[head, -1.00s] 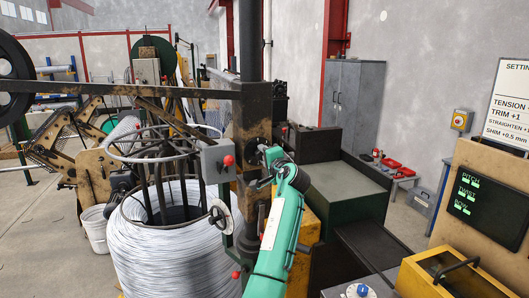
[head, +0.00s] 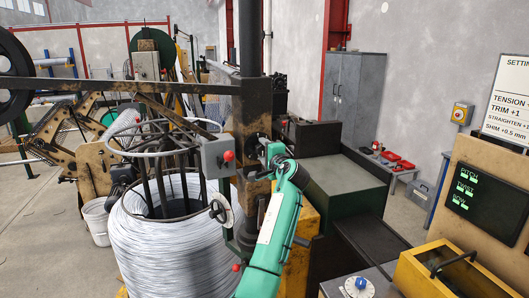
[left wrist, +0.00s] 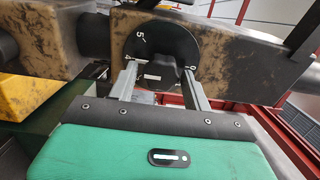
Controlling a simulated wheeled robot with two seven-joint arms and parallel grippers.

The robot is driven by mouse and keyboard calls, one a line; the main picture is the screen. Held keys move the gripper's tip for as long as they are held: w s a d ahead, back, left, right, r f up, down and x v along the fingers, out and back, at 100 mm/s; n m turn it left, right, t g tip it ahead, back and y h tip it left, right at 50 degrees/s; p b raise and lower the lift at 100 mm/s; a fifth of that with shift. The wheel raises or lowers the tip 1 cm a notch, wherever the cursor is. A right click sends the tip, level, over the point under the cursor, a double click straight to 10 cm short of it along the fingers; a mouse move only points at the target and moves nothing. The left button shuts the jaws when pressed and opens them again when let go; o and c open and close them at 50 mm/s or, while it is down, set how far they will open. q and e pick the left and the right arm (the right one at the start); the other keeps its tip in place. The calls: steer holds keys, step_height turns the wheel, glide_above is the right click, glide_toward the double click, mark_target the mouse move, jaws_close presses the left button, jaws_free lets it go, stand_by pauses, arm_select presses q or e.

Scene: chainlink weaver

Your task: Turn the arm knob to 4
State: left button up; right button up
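The arm knob (left wrist: 160,73) is a dark knob with a grey face, in front of a round black dial (left wrist: 158,42) on a worn, yellowish metal beam in the left wrist view. White numerals show on the dial, a 5 at upper left and a 0 at right; a mark at lower left is partly hidden by a finger. My left gripper (left wrist: 160,80) has its two grey fingers apart, one on each side of the knob. I cannot tell whether they touch it. In the head view, my left gripper (head: 268,152) is against the dark post, where the knob is hidden. My right gripper is not in view.
A large white wire coil (head: 165,250) stands left of my arm. A settings board (head: 508,100) and green-lit panel (head: 472,195) stand at right. A yellow bin (head: 450,270) sits below.

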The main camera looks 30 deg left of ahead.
arm_select(q)
steer(key=shift+o, duration=0.4)
steer(key=b+v, duration=0.6)
steer(key=v, duration=0.7)
steer(key=shift+d, duration=0.35)
steer(key=shift+s, duration=0.15)
